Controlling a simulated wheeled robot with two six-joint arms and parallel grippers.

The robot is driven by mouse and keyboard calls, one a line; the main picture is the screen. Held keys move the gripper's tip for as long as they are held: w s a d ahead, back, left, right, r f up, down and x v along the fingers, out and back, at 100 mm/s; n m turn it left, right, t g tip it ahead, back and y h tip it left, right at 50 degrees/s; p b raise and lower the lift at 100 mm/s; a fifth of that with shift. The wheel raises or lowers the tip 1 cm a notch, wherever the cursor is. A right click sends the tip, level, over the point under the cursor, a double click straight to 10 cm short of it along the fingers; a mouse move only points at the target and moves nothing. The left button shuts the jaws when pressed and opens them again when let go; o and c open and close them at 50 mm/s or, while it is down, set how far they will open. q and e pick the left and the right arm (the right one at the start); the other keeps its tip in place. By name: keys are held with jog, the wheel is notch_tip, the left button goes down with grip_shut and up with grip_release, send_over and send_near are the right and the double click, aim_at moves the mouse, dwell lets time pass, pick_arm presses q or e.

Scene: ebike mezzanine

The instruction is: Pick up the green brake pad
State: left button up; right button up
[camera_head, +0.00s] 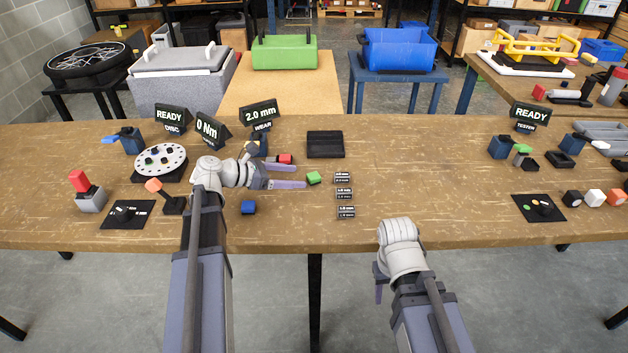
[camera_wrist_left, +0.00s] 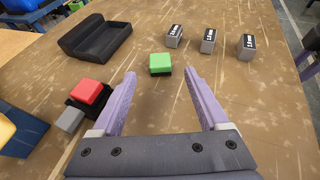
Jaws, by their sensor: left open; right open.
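The green brake pad (camera_head: 314,177) is a small green block with a dark underside, lying on the wooden workbench (camera_head: 420,180). In the left wrist view the green brake pad (camera_wrist_left: 160,63) sits just beyond the fingertips, roughly between their lines. My left gripper (camera_head: 304,177) is open and empty, low over the bench, its fingers pointing right toward the pad; it also shows in the left wrist view (camera_wrist_left: 160,74). My right gripper (camera_head: 379,283) is in front of the bench edge, mostly hidden by its own wrist, and holds nothing visible.
A red block (camera_wrist_left: 90,92) on a dark piece lies beside my left gripper. A black tray (camera_head: 325,144) stands behind the pad. Several small labelled grey blocks (camera_head: 345,195) stand to its right. The bench's right middle is clear.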

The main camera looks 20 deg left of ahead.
aim_at(310, 177)
pick_arm(q)
jog(key=shift+b+x, duration=0.95)
jog(key=shift+x, duration=1.7)
jog(key=shift+r, duration=0.15)
grip_shut()
